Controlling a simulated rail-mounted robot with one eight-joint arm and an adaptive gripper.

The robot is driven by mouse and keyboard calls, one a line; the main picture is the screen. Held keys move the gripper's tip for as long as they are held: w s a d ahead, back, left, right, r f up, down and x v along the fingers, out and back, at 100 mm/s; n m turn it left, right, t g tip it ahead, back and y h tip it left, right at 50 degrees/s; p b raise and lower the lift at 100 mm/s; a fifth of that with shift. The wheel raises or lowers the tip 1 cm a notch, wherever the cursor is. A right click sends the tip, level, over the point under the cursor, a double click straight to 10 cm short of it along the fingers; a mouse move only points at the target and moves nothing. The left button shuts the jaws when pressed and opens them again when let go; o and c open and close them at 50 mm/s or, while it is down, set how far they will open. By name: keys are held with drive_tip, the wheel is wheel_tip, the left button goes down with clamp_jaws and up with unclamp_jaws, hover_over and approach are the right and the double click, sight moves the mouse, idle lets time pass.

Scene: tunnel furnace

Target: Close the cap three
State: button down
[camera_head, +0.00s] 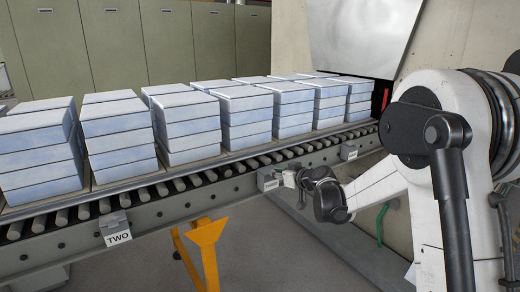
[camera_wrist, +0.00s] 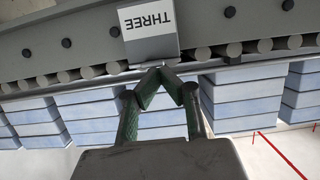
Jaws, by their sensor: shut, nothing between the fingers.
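Cap three is a small grey box-like cap (camera_head: 268,181) with a white "THREE" label, on the side rail of the roller conveyor (camera_head: 190,208). In the wrist view the cap (camera_wrist: 149,46) is upside down at the top centre, its label facing the camera. My gripper (camera_head: 286,179) is just right of the cap in the head view. In the wrist view my gripper's fingertips (camera_wrist: 164,70) meet, empty, at the cap's lower edge in the picture. I cannot tell whether they touch it. How far the cap is open is unclear.
Stacks of pale blue blocks (camera_head: 117,130) stand along the conveyor, leading to the furnace opening. Cap two (camera_head: 116,229) is nearer on the same rail, and another labelled cap (camera_head: 349,152) is farther right. A yellow support (camera_head: 206,250) stands below the rail.

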drive_tip(key=shift+s+d+f, duration=0.1)
drive_tip(key=shift+s+f, duration=0.1)
drive_tip(key=shift+f, duration=0.3)
drive_tip(key=shift+w+r, duration=0.15)
drive_tip(key=shift+r, duration=0.15)
drive_tip(key=s+d+r+m+g+h+p, duration=0.1)
drive_tip(key=s+d+r, duration=0.15)
drive_tip(key=s, duration=0.65)
drive_tip(key=s+d+r+m+g+h+p, duration=0.1)
drive_tip(key=s+d+r, duration=0.15)
drive_tip(key=s, duration=0.55)
drive_tip(key=s+d+r+g+h+p, duration=0.1)
drive_tip(key=s+r, duration=0.3)
drive_tip(key=s, duration=0.5)
drive_tip(key=s+d+f+m+g+h, duration=0.1)
drive_tip(key=s+d+m+h, duration=0.1)
drive_tip(key=s, duration=0.9)
drive_tip(key=s+d+f+m+h, duration=0.1)
drive_tip(key=s+d, duration=0.4)
drive_tip(key=s, duration=0.7)
drive_tip(key=shift+d+f+m+g+h, duration=0.2)
drive_tip(key=shift+m+g+h, duration=0.2)
drive_tip(key=shift+m+h, duration=0.45)
